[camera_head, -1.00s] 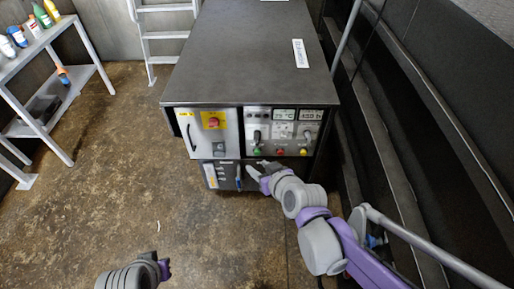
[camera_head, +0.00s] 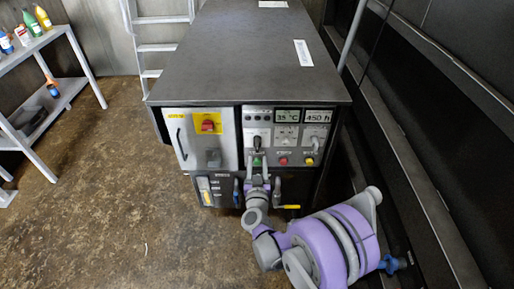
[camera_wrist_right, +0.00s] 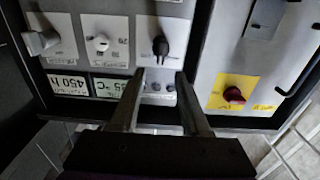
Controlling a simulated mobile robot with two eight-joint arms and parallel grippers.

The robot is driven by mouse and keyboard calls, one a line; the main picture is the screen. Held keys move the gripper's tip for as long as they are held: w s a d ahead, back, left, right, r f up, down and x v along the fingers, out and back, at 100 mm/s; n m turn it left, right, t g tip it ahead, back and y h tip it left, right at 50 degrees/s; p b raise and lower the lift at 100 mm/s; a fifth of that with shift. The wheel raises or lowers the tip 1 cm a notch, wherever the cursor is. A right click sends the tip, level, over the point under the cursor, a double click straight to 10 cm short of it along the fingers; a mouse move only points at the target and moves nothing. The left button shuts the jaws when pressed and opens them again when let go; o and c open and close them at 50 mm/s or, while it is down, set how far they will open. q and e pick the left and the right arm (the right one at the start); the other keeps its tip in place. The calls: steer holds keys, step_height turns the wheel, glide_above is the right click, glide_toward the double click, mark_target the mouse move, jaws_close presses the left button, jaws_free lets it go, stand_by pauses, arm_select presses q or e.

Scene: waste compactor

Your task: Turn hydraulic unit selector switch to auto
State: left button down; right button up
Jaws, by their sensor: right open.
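The hydraulic unit (camera_head: 245,60) is a dark cabinet with a control panel on its front. A black selector switch (camera_head: 257,142) sits on the panel's left light plate. It also shows in the right wrist view (camera_wrist_right: 161,46), on a white plate whose markings are too small to read. My right gripper (camera_head: 257,157) is in front of the panel, just below this switch in the head view. In the right wrist view its two fingers (camera_wrist_right: 160,74) are apart and empty, with the black switch beyond their tips, between their lines. My left gripper is not in view.
A grey switch (camera_head: 315,143) is on the right plate, with coloured buttons below. A red rotary switch on yellow (camera_head: 208,126) is on the door to the left. A shelf (camera_head: 45,45) stands far left, a ladder (camera_head: 160,20) behind. Floor left of the unit is clear.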

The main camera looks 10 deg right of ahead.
mark_target(257, 148)
steer(key=x, duration=0.8)
steer(key=shift+w+b, duration=0.3)
steer(key=shift+b, duration=0.1)
jaws_close()
